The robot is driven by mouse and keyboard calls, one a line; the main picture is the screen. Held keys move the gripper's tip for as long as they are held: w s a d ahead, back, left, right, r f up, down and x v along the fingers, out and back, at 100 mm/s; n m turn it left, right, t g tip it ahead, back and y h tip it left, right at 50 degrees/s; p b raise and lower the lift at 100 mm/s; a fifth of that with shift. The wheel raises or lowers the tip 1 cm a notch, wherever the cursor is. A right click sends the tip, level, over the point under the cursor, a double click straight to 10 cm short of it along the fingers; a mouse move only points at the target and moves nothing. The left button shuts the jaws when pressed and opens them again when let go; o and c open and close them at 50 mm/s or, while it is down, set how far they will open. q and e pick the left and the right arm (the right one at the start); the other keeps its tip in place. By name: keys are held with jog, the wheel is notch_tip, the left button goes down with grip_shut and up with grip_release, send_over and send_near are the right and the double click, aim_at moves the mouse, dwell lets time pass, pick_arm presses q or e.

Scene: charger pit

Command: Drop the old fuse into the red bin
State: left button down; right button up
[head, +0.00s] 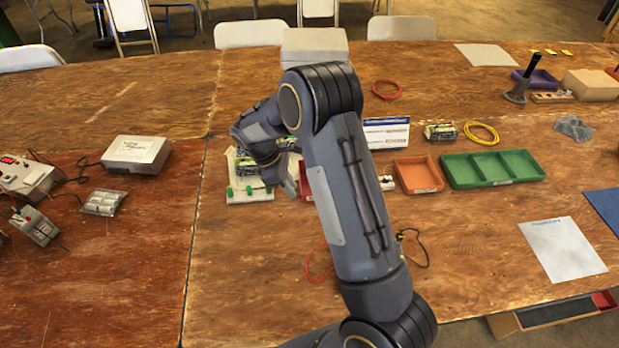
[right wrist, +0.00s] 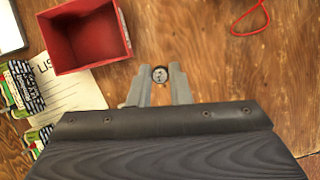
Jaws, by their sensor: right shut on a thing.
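My right gripper (right wrist: 157,88) is shut on the old fuse (right wrist: 160,74), which shows end-on as a small round grey cap with a dark rim between the fingertips. The red bin (right wrist: 85,38) is up and left of the fuse in the right wrist view, apart from it, and its visible inside is empty. In the head view, a strip of the red bin (head: 304,182) shows beside my right arm, which hides the rest. My right gripper (head: 289,184) is near it, mostly hidden. The fuse cannot be made out there. My left gripper is out of view.
A printed sheet (right wrist: 75,92) and green-and-black packs (right wrist: 22,87) lie near the bin. A red wire (right wrist: 252,17) lies at the right. An orange tray (head: 418,175) and a green divided tray (head: 492,169) stand right of my arm. The front left wood is clear.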

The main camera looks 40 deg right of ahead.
jog(key=w+d+r+n+t, duration=0.2)
jog(key=d+r+n+t, duration=0.1)
jog(key=d+n, duration=0.4)
jog(key=w+d+r+n+t, duration=0.2)
jog(key=w+d+r+n, duration=0.15)
jog(key=d+n, duration=0.35)
jog(key=f+b, duration=0.1)
jog(key=f, duration=0.1)
jog(key=f+b, duration=0.2)
jog(key=s+f+b, duration=0.1)
jog(key=shift+f+b, duration=0.35)
jog(key=shift+f, duration=0.05)
jog(key=o, duration=0.9)
jog(key=shift+c, duration=0.2)
jog(key=v, duration=0.8)
